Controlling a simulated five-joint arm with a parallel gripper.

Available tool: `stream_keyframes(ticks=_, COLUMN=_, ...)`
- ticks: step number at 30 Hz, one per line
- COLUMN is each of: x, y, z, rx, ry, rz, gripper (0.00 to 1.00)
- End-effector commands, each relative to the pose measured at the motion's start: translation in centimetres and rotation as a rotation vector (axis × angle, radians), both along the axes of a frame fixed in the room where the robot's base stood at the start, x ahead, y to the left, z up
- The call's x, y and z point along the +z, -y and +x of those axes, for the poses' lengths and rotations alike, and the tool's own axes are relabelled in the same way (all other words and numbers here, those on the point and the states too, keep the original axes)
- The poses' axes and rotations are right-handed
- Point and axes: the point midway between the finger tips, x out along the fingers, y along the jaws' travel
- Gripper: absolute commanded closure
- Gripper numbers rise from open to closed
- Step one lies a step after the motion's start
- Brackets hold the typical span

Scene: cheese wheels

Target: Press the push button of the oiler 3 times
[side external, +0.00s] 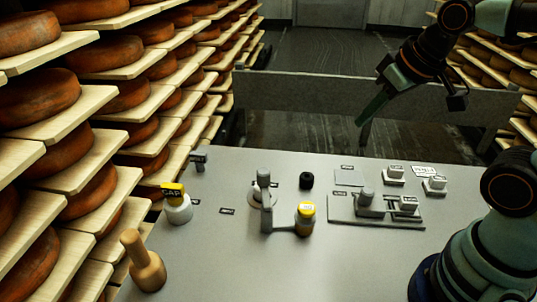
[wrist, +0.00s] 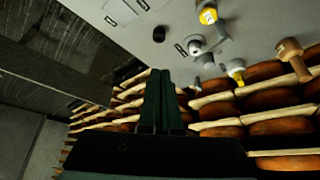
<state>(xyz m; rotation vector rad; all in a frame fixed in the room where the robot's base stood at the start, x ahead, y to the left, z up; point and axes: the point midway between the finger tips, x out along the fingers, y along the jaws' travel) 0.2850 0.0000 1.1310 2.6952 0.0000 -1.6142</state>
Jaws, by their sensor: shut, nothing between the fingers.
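My gripper (side external: 362,122) hangs in the air beyond the far edge of the table, high at the right in the side view. In the wrist view its fingers (wrist: 160,73) are together and empty. A grey post on a round pale base (side external: 262,190) stands mid-table; it also shows in the wrist view (wrist: 195,45). Beside it stands a small yellow-topped cylinder (side external: 305,218), also in the wrist view (wrist: 208,15). I cannot tell for sure which of these is the oiler or its push button. My gripper is well apart from both.
A white bottle with a yellow cap (side external: 175,205) and a wooden knobbed piece (side external: 142,262) stand at the left. A black knob (side external: 306,181) sits mid-table. A plate with fittings (side external: 345,213) lies right. Cheese shelves (side external: 75,125) line the left. The front table is clear.

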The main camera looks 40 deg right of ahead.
Motion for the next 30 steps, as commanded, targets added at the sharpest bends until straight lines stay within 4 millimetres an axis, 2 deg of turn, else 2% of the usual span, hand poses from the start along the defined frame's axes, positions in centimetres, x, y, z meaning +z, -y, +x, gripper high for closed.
stream_keyframes(ticks=17, x=0.0, y=-0.2, z=0.1, rx=0.022, ry=-0.021, rz=-0.008, gripper=1.0)
stream_keyframes(ticks=23, x=-0.3, y=-1.3, z=0.6, rx=0.144, ry=-0.147, rz=-0.047, gripper=1.0)
stream_keyframes(ticks=30, x=-1.0, y=-3.2, z=1.5, rx=0.37, ry=-0.36, rz=-0.104, gripper=1.0)
